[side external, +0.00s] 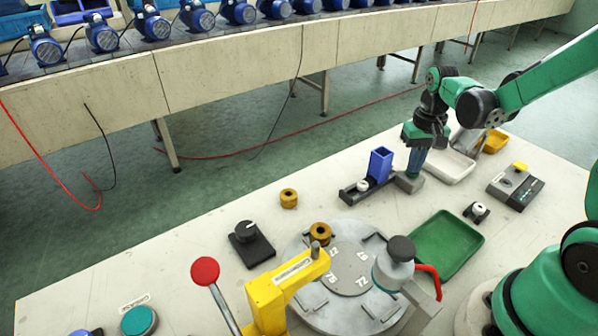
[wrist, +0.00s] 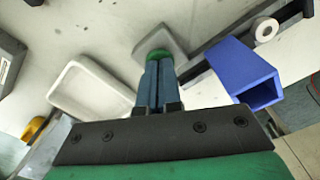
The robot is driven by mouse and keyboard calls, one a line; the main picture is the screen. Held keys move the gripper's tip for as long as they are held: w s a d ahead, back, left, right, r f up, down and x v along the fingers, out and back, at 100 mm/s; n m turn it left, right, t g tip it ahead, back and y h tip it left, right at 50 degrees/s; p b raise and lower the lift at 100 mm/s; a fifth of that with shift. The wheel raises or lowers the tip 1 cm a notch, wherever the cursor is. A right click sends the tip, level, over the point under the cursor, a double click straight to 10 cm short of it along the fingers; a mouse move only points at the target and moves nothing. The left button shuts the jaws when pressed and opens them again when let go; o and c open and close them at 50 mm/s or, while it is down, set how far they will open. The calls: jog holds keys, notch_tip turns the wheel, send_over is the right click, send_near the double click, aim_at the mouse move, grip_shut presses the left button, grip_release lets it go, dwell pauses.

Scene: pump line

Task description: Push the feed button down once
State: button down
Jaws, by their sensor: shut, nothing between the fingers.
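The likely feed button is a round green button (wrist: 159,53) on a grey block (wrist: 170,36) in the wrist view; the block (side external: 409,182) also shows in the side view beside the blue chute. My gripper (wrist: 158,68) is shut and empty, with its fingers pointing down at the button. The fingertips overlap the button's near edge in the wrist view. In the side view my gripper (side external: 415,168) stands just above the block and hides the button. I cannot tell whether the fingers touch it or whether it is pressed.
The upright blue chute (side external: 380,165) stands close to my fingers, with a white ring part (side external: 362,185) on its track. A white tray (side external: 450,168) is on the other side. A rotary table (side external: 349,262), yellow clamp and green tray (side external: 447,243) fill the front.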

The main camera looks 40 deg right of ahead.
jog(key=shift+r, duration=3.75)
jog(key=s+a+r+n+t, duration=0.2)
jog(key=a+n+t, duration=0.4)
jog(key=a, duration=0.7)
jog(key=shift+s+a+r+t, duration=0.2)
jog(key=shift+a+r+t, duration=0.15)
jog(key=shift+t, duration=0.25)
